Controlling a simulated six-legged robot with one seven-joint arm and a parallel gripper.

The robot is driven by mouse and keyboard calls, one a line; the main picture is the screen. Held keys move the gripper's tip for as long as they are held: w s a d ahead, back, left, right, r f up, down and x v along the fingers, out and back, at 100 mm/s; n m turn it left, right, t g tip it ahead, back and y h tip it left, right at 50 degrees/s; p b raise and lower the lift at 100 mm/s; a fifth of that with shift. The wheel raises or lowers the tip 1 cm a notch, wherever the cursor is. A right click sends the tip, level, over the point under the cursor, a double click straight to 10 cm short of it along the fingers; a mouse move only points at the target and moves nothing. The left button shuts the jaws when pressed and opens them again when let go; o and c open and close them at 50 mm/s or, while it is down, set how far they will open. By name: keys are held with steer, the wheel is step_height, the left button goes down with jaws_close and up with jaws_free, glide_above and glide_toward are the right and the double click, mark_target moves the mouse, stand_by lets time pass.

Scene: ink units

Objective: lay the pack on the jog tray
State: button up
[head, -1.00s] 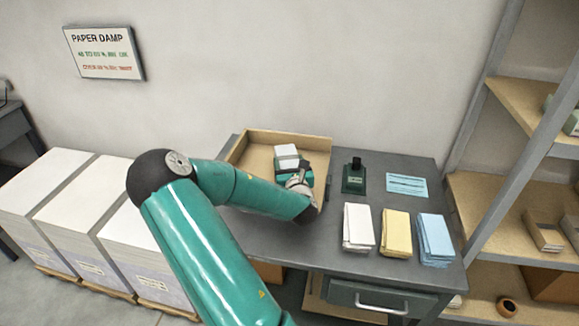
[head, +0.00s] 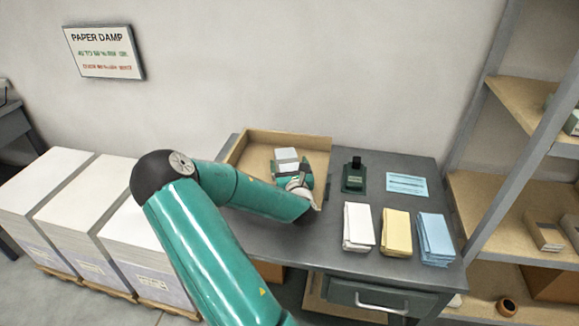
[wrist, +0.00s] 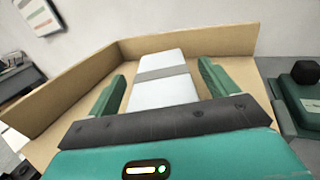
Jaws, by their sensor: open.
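The pack (head: 287,155), white with a grey band, lies in the wooden jog tray (head: 244,150) on the grey table. In the wrist view the pack (wrist: 160,90) lies lengthwise between my two green fingers, with a gap on each side. My gripper (wrist: 162,70) is open around it and over the tray (wrist: 85,82). In the head view my gripper (head: 292,173) is at the tray's right part. The near end of the pack is hidden by my gripper's dark palm bar, and its underside is hidden too.
A dark green stamp-like device (head: 354,178) and a blue card (head: 407,185) lie right of the tray. White (head: 358,226), yellow (head: 396,232) and blue (head: 435,238) paper stacks line the front right. Shelves (head: 500,215) stand at the right.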

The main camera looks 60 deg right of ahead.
steer(key=v, duration=1.2)
